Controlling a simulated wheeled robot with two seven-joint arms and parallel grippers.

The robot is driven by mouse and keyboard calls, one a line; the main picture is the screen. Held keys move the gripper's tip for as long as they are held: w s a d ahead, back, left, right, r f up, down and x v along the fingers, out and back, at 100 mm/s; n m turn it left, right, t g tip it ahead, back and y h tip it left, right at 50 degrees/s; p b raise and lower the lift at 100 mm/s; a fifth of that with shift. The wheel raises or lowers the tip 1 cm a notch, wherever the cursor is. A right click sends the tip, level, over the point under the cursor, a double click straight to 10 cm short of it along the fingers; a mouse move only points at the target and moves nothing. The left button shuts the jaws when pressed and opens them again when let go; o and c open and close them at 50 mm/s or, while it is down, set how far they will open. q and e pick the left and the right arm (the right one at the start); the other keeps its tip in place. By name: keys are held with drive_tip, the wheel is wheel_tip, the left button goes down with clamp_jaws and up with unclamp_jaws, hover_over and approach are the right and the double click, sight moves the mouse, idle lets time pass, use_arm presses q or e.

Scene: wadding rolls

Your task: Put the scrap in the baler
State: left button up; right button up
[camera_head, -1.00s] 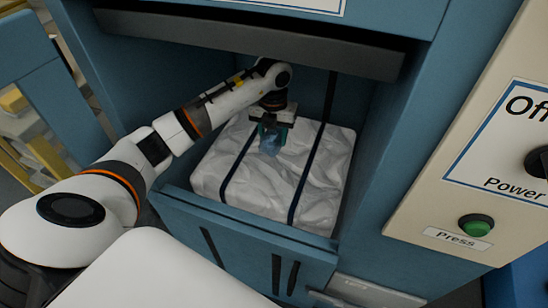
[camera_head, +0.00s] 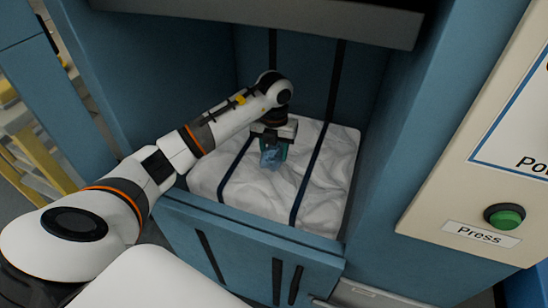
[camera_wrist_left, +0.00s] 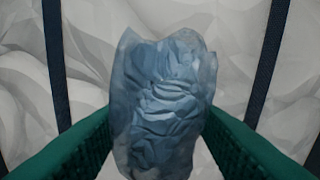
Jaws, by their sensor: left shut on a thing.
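The scrap (camera_head: 271,157) is a crumpled, translucent blue piece. My left gripper (camera_head: 272,152) is shut on it, inside the open chamber of the blue baler (camera_head: 265,247). In the left wrist view the scrap (camera_wrist_left: 165,105) sits between the two green fingers. It is above a white wrapped bale (camera_head: 240,190) crossed by dark straps. I cannot tell whether the scrap touches the bale. My right gripper is not in view.
A dark grey bar (camera_head: 270,14) crosses the top of the opening. The chamber's side walls stand close around the bale. A beige panel with a green Press button (camera_head: 505,217) is at the right. Yellow framing (camera_head: 40,150) shows at the far left.

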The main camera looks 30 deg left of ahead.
use_arm(q)
drive_tip(key=shift+f, duration=0.85)
drive_tip(key=shift+r, duration=0.1)
drive_tip(key=shift+f, duration=0.2)
drive_tip(key=o, duration=1)
drive_tip(key=shift+c, duration=0.2)
